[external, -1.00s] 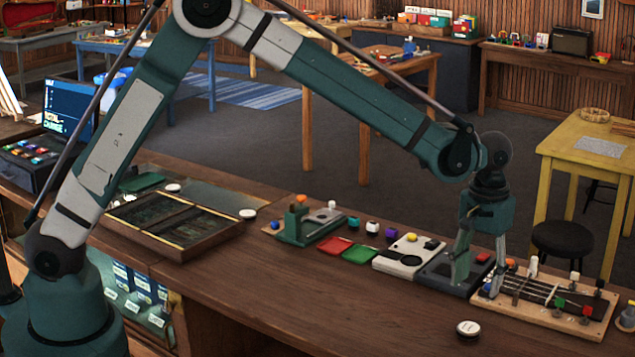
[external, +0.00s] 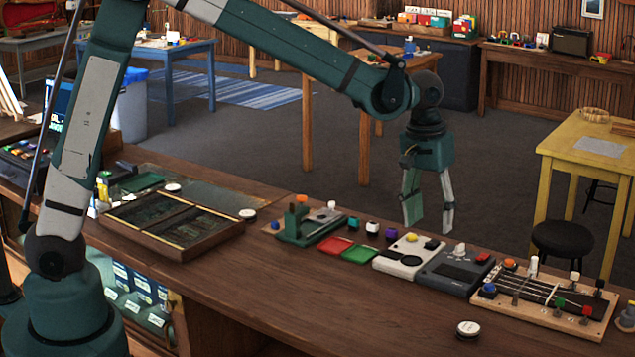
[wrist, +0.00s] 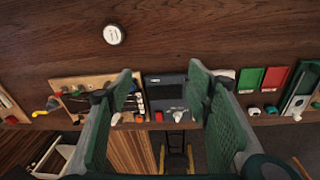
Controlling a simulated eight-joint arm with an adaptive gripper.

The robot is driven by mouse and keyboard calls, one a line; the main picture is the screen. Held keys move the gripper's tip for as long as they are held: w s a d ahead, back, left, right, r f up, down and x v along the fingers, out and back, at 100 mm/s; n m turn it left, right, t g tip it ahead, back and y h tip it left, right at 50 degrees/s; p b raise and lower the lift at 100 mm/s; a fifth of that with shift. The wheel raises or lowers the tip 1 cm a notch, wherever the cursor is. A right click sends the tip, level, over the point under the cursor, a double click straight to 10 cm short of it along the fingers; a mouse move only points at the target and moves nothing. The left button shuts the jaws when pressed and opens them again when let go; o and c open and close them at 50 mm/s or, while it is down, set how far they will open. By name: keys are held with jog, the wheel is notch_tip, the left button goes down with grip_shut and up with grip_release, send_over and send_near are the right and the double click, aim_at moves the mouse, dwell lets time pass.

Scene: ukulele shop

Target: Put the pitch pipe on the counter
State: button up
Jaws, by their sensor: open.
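A small round disc with a white top and dark rim (external: 468,328), possibly the pitch pipe, lies flat on the bare front of the wooden counter (external: 330,310). It shows with dark marks on its face in the wrist view (wrist: 114,35). Two similar discs lie farther left, one beside the wooden tray (external: 248,214) and one behind it (external: 172,187); I cannot tell for sure which is the pitch pipe. My gripper (external: 428,225) is open and empty, raised near the counter's far edge, apart from all the discs. Its fingers also show in the wrist view (wrist: 162,84).
Along the far edge stand a dark device (external: 452,271), a light grey device (external: 408,257), red (external: 335,247) and green (external: 360,254) trays, and a board with strings and pegs (external: 545,296). A shallow wooden tray (external: 170,252) lies left. The counter's front middle is clear.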

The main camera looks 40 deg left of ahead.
jog(key=s+a+r+t, duration=0.15)
jog(key=a+r, duration=0.25)
jog(key=a, duration=0.6)
jog(key=s+a+r, duration=0.3)
jog(key=a+r, duration=0.1)
jog(key=a, duration=0.6)
jog(key=s+a+r+t, duration=0.1)
jog(key=s+a+r, duration=0.15)
jog(key=a, duration=0.75)
jog(key=s+a+f+t, duration=0.1)
jog(key=s+a+t, duration=0.1)
jog(key=s+a, duration=0.6)
jog(key=s+a+f+n+t, duration=0.1)
jog(key=s+a, duration=0.8)
jog(key=a, duration=0.4)
jog(key=shift+s+a+f+t+y, duration=0.15)
jog(key=shift+s+f+t+y, duration=0.15)
jog(key=shift+t+y, duration=0.1)
jog(key=shift+c, duration=0.7)
